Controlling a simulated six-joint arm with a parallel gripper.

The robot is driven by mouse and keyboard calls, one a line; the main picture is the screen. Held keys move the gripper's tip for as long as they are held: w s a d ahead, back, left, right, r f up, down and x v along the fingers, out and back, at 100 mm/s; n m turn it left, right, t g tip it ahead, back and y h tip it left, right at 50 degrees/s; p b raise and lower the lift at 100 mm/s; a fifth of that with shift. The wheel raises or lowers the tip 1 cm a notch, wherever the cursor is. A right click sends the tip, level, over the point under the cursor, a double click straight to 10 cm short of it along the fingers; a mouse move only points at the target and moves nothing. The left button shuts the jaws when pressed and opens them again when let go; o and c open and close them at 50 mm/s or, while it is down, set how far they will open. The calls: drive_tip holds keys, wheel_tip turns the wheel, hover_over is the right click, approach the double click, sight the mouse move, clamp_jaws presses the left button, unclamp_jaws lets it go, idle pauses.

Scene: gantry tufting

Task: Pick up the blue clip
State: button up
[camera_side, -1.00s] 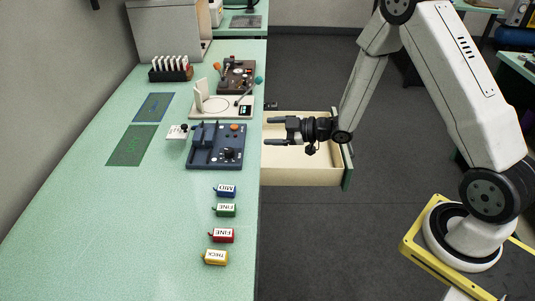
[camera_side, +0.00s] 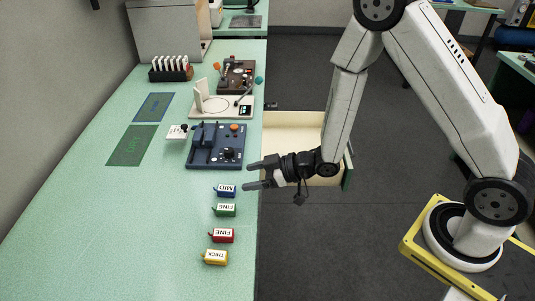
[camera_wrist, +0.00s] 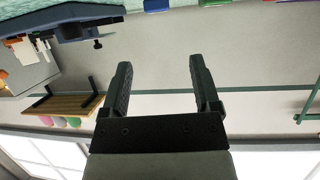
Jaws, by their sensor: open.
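The blue clip (camera_side: 226,191), with a white label, lies on the green bench near its right edge, the farthest of a row of coloured clips. In the wrist view a blue piece that looks like it (camera_wrist: 156,5) is cut off by the top edge. My gripper (camera_side: 249,176) is open and empty, near the bench's right edge, just right of the blue clip and apart from it. Its two dark fingers (camera_wrist: 160,68) are spread in the wrist view with nothing between them.
Nearer along the row lie a green clip (camera_side: 225,210), a red clip (camera_side: 222,236) and a yellow clip (camera_side: 215,257). A dark blue fixture (camera_side: 202,160) stands just beyond the blue clip. An open drawer (camera_side: 300,122) juts out right of the bench. The bench left of the clips is clear.

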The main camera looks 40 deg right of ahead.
sight(229, 188)
drive_tip(key=shift+f, duration=1.4)
drive_tip(key=shift+a, duration=0.1)
drive_tip(key=shift+x, duration=1.25)
drive_tip(key=shift+w, duration=0.1)
drive_tip(key=shift+x, duration=2.55)
drive_tip(key=shift+r, duration=0.1)
clamp_jaws()
